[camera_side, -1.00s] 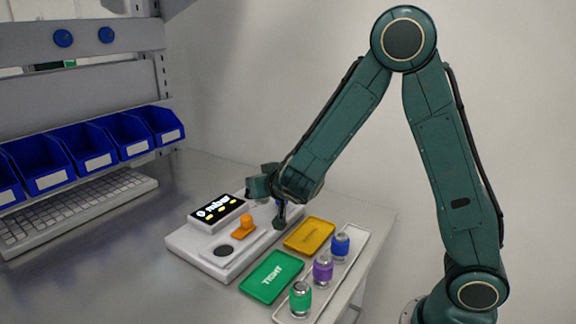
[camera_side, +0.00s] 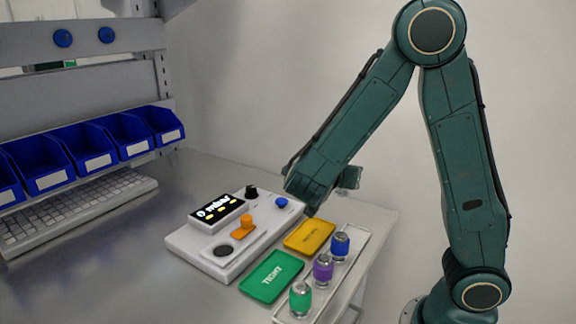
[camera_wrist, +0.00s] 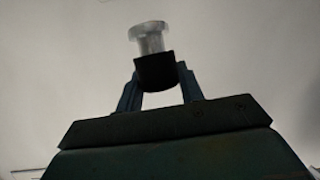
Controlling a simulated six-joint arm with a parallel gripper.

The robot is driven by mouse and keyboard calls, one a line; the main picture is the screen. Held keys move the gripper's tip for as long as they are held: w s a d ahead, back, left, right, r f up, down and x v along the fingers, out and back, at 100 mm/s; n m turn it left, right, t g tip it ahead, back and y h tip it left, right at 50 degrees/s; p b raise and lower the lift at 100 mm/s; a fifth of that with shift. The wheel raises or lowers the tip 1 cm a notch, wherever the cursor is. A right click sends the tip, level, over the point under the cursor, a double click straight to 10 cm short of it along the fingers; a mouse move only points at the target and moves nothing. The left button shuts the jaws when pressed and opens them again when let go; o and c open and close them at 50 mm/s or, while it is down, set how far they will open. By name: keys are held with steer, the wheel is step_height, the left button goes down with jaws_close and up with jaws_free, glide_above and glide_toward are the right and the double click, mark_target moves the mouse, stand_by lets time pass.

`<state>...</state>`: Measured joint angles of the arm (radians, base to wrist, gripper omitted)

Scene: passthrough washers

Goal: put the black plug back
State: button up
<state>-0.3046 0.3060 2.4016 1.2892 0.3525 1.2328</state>
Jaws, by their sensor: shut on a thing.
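In the wrist view my gripper (camera_wrist: 160,85) is shut on the black plug (camera_wrist: 156,71), a black band with a clear or metallic flanged end pointing away from the jaws. Pale wall is behind it. In the side view my wrist is above the right end of the white device (camera_side: 188,244), apart from it; the held plug cannot be made out there. A rack (camera_side: 348,262) at the right front holds a green plug (camera_side: 300,299), a purple plug (camera_side: 323,269) and a blue plug (camera_side: 340,246), all upright.
The device carries a lit screen (camera_side: 218,209), an orange part (camera_side: 244,228), a black knob (camera_side: 251,192), a blue knob (camera_side: 282,202) and a dark round spot (camera_side: 223,250). A yellow tray (camera_side: 309,236) and green tray (camera_side: 272,277) lie beside it. Blue bins (camera_side: 92,146) and a keyboard (camera_side: 75,212) are left.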

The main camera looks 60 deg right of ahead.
steer(key=s+r+m+g, duration=0.2)
steer(key=s+m+g, duration=0.1)
steer(key=s, duration=0.1)
steer(key=shift+s+d+f, duration=0.1)
steer(key=shift+f, duration=1.1)
steer(key=shift+d+f, duration=0.1)
steer(key=shift+f, duration=1.05)
steer(key=shift+f+n, duration=0.1)
steer(key=shift+n, duration=0.2)
steer(key=shift+f, duration=2.1)
steer(key=shift+f, duration=1.8)
steer(key=shift+f, duration=0.4)
steer(key=shift+f, duration=0.3)
